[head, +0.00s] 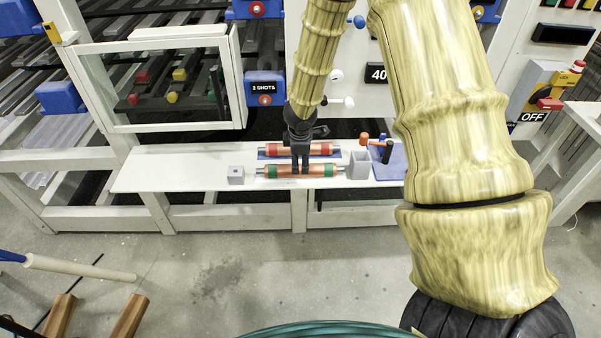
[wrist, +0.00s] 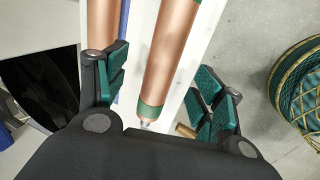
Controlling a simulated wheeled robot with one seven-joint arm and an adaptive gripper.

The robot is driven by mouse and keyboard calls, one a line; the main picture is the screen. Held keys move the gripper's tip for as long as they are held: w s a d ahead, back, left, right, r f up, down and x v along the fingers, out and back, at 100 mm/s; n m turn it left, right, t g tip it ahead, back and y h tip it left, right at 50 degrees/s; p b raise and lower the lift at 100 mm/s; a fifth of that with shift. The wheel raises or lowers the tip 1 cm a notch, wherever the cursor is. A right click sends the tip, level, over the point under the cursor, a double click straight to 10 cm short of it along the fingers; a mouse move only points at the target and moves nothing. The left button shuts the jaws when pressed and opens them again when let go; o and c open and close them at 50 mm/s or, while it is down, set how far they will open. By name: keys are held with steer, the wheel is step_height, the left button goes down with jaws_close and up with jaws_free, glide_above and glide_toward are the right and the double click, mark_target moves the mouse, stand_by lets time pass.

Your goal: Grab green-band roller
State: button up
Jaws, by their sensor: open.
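The green-band roller (head: 283,171) is a copper cylinder with green bands near its ends, lying on the white shelf along its front edge. In the wrist view, the green-band roller (wrist: 172,55) runs between my fingers, with one green band and a metal pin near my palm. My gripper (head: 301,170) points down over the roller's middle in the head view, hiding part of it. In the wrist view, my gripper (wrist: 163,85) is open, one green-padded finger on each side of the roller, with visible gaps on both sides.
A red-band roller (head: 325,149) lies just behind on a blue support; its copper body (wrist: 101,22) is near my left finger in the wrist view. A grey block (head: 236,175) and a grey square cup (head: 359,163) flank the rollers on the white shelf (head: 160,170).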

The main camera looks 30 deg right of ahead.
mark_target(300, 167)
steer(key=shift+s+x, duration=0.1)
steer(key=shift+x, duration=1.45)
steer(key=shift+s+x, duration=0.15)
steer(key=shift+x, duration=1.4)
steer(key=shift+a+f, duration=0.1)
steer(key=c, duration=1.5)
jaws_close()
steer(key=shift+r, duration=0.2)
